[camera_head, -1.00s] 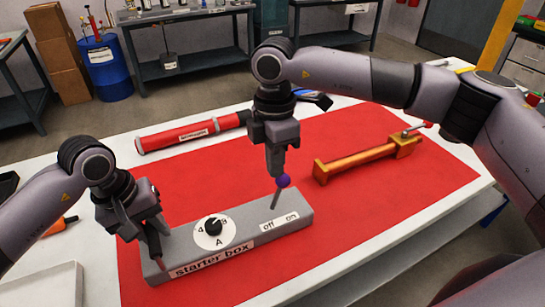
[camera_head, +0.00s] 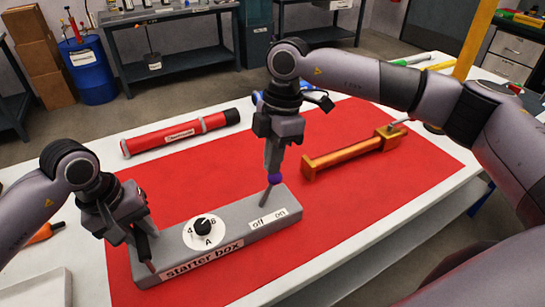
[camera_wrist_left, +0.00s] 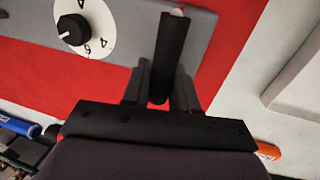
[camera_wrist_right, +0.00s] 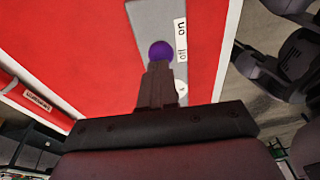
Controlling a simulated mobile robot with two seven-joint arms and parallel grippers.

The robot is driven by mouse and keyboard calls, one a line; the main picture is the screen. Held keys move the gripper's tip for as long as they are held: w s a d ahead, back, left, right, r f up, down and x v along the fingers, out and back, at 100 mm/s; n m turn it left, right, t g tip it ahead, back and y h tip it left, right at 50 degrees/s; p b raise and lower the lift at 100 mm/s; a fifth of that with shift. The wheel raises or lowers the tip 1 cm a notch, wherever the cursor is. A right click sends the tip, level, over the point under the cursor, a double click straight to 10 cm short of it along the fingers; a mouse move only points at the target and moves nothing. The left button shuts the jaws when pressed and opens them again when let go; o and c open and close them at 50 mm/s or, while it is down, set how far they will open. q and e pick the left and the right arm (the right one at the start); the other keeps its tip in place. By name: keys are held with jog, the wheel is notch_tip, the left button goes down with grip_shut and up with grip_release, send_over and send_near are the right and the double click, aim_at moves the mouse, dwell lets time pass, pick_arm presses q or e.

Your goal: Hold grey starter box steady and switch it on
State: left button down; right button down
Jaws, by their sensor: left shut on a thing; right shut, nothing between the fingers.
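The grey starter box (camera_head: 170,259) lies on the red mat, with a white dial (camera_head: 204,232) and "off" and "on" labels (camera_head: 268,220) on top. Its lever (camera_head: 267,196) has a purple ball knob (camera_head: 275,179) and leans a little to the right in the head view. My left gripper (camera_head: 142,243) is shut on a black upright handle (camera_wrist_left: 166,60) at the box's left end. My right gripper (camera_head: 273,168) is shut and empty, its tips right at the purple knob (camera_wrist_right: 160,50). Whether they touch it, I cannot tell.
An orange bar-shaped tool (camera_head: 345,156) lies to the right of the lever. A pale tray (camera_head: 38,287) stands at the front left. The mat right of the box is clear.

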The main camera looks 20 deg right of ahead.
pick_arm(q)
jog(key=shift+d+r, duration=0.1)
pick_arm(e)
jog(key=shift+s+a+f, duration=0.15)
jog(key=shift+a, duration=0.25)
jog(key=shift+s+a+f, duration=0.1)
jog(key=shift+a, duration=0.3)
jog(key=shift+w+a+r, duration=0.1)
jog(key=shift+a+r, duration=0.2)
jog(key=shift+r, duration=0.05)
notch_tip(320, 180, up, 13)
jog(key=w+a, duration=0.1)
jog(key=a+f+n+h, duration=0.2)
jog(key=a+n+h, duration=0.35)
jog(key=n, duration=1.15)
jog(key=d+f+y, duration=0.1)
jog(key=d+f, duration=0.3)
jog(key=f, duration=0.7)
jog(key=shift+s+f, duration=0.3)
jog(key=shift+s, duration=0.15)
